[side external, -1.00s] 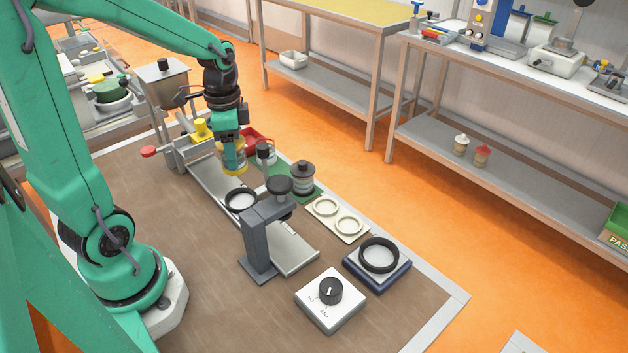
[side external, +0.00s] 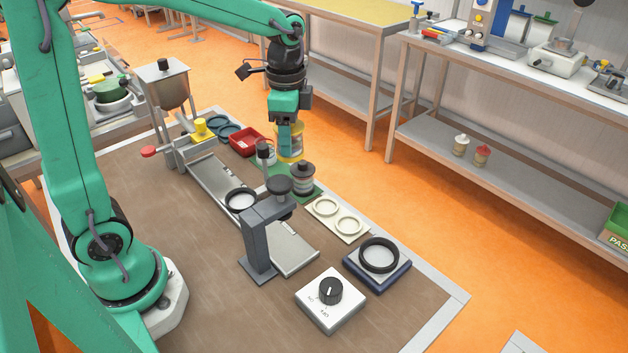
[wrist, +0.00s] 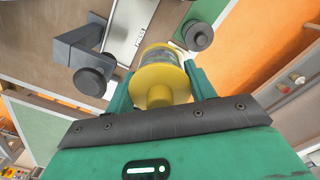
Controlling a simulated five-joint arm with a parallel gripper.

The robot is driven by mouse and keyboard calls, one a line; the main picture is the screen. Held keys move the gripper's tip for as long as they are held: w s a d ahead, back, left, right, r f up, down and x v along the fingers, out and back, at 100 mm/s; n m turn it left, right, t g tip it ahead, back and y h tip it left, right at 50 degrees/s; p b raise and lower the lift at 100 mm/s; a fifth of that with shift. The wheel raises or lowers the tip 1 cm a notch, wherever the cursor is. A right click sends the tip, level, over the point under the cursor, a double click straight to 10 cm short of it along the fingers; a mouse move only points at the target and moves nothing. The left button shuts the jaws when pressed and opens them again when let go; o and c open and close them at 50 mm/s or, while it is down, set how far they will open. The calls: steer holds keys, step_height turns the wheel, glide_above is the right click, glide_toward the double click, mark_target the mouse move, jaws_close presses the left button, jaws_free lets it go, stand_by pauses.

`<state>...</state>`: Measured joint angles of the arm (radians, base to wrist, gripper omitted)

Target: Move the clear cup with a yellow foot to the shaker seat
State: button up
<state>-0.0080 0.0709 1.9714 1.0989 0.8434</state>
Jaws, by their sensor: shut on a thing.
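My gripper (side external: 289,146) is shut on the clear cup with yellow ends (side external: 291,155), held above the far edge of the work table. In the wrist view the cup's yellow end (wrist: 160,80) faces the camera between the two green fingers, with its clear wall (wrist: 160,52) beyond. I take the dark blue square base with a black ring (side external: 378,256) at the front right to be the shaker seat. Its ring is empty, and my gripper is well behind and left of it.
A black-topped cup (side external: 302,177) stands on a green mat, close below the held cup. A grey post with a round black head (side external: 279,187), a cream two-ring holder (side external: 337,218) and a knob box (side external: 330,299) stand nearby. A red tray (side external: 244,142) is left.

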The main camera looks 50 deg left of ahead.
steer(key=w+d+m, duration=0.2)
steer(key=d+m, duration=0.1)
steer(key=d, duration=0.8)
steer(key=w+d+m, duration=0.2)
steer(key=d+m, duration=0.1)
steer(key=d, duration=0.9)
step_height(320, 180, down, 7)
steer(key=shift+s, duration=0.2)
steer(key=shift+a+f+n, duration=0.1)
steer(key=shift+f+n, duration=0.05)
steer(key=shift+n, duration=0.15)
steer(key=shift+f, duration=2.1)
steer(key=shift+f, duration=1.3)
